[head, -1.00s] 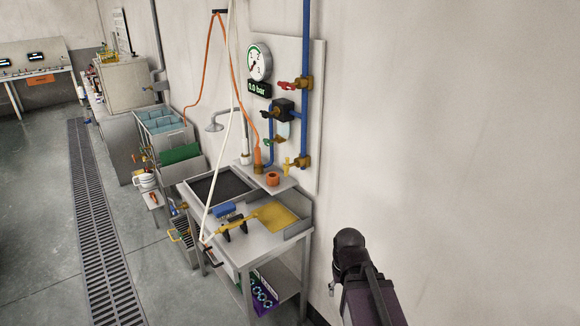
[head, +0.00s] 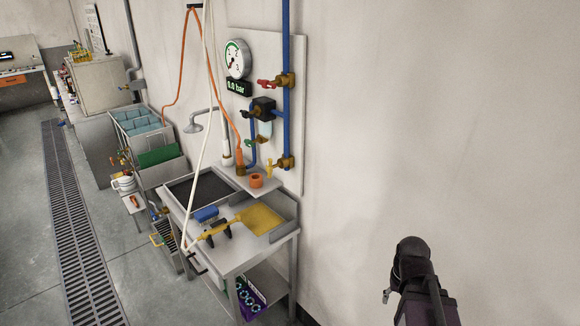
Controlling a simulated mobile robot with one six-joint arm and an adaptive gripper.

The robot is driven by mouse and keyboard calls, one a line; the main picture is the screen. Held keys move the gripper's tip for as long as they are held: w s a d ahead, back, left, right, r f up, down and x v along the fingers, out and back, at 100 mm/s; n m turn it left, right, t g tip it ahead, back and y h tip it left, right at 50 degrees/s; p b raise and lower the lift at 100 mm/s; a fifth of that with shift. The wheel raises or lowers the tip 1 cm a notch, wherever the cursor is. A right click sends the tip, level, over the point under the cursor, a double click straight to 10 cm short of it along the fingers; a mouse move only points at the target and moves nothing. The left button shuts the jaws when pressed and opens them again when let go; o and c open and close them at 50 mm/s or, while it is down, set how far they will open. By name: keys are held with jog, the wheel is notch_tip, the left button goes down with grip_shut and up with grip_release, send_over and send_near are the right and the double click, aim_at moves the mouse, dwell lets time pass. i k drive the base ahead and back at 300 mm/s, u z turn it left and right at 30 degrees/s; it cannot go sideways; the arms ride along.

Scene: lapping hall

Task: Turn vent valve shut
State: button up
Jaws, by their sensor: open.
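A wall panel (head: 296,60) carries a blue pipe (head: 286,125) with several valves. A red-handled valve (head: 270,84) is at the top, and a green-handled one (head: 258,140) is lower on a branch. A yellow-handled valve (head: 269,168) is at the bottom of the pipe, its handle roughly upright. No label shows which is the vent valve. The round gauge (head: 237,60) sits above a display (head: 239,87) reading 0.0 bar. My arm's dark links are at the lower right, well apart from the valves. I cannot make out my gripper's jaws there.
A white hose (head: 203,130) hangs in front. A floor grate (head: 75,230) runs along the left. The wall at right is bare.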

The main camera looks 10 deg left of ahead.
aim_at(269, 168)
jog(key=z, duration=1.25)
jog(key=k, duration=0.55)
jog(key=u, duration=4.1)
jog(key=i, duration=0.1)
jog(key=z, duration=2.35)
